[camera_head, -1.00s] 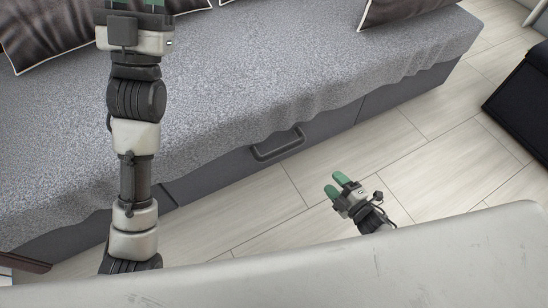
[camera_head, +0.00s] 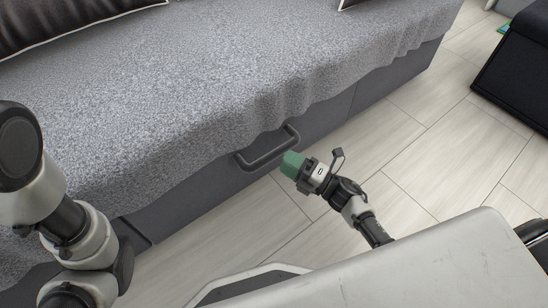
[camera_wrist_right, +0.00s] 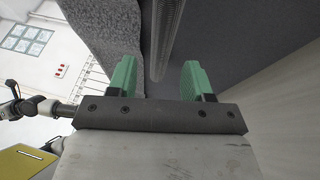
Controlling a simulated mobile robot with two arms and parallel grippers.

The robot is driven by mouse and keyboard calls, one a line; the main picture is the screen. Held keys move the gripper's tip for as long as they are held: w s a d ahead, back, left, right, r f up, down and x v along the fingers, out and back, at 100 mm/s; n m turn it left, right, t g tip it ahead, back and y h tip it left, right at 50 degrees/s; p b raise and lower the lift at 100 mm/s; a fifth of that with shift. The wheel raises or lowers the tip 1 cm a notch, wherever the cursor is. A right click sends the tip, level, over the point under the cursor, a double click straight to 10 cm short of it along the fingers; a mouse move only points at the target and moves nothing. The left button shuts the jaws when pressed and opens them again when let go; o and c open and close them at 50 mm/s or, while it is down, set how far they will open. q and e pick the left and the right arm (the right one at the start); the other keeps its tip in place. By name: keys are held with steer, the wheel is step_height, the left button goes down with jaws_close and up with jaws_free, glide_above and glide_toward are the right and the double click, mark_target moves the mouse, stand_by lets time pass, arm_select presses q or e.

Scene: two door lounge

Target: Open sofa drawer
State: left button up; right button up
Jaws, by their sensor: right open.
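The sofa (camera_head: 230,75) has a grey textured cover hanging over its front. Below the cover is the dark grey sofa drawer (camera_head: 205,203) with a dark bar handle (camera_head: 268,150). The drawer front looks flush with the base. My right gripper (camera_head: 289,163), with green fingertips, is just in front of the handle at its right side. In the right wrist view the fingers (camera_wrist_right: 157,80) are open, and the handle (camera_wrist_right: 165,40) lies between them, ahead of the tips; contact cannot be told. My left arm shows at the left edge, but its gripper is out of view.
Dark cushions (camera_head: 60,22) lie on the sofa. A black piece of furniture (camera_head: 515,70) stands at the right. The pale plank floor (camera_head: 400,160) is clear between it and the sofa. A light, worn surface (camera_head: 400,270) fills the bottom right.

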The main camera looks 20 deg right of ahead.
mark_target(275, 155)
steer(key=b+x, duration=0.1)
steer(key=x, duration=0.4)
steer(key=shift+s+d, duration=0.1)
jaws_close()
